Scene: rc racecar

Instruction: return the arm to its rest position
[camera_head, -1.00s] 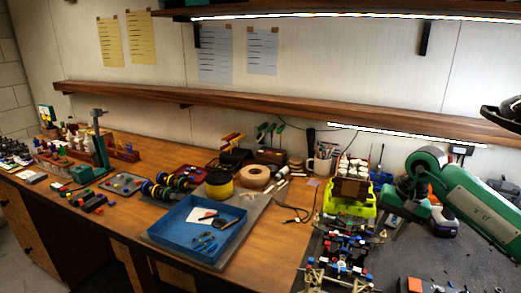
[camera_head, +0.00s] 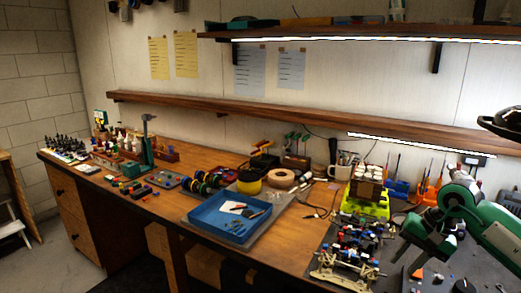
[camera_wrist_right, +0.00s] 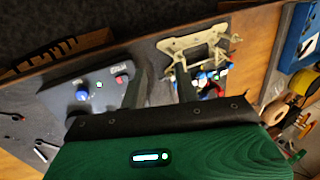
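My right arm, green and grey, comes in from the right in the head view. Its gripper (camera_head: 411,257) points down over the dark mat, just right of the RC car chassis (camera_head: 350,245). In the right wrist view the two dark fingers (camera_wrist_right: 160,88) stand apart with nothing between them. Beyond them I see a tan chassis part (camera_wrist_right: 196,45) and a grey panel with coloured knobs (camera_wrist_right: 98,86). My left gripper is not in view.
A yellow-green crate (camera_head: 369,209) stands behind the chassis. A blue tray (camera_head: 229,231) with tools lies to the left. Orange and blue holders (camera_head: 430,191) stand at the back right. A wooden shelf (camera_head: 290,117) crosses the wall. Bare bench shows around the cable left of the chassis.

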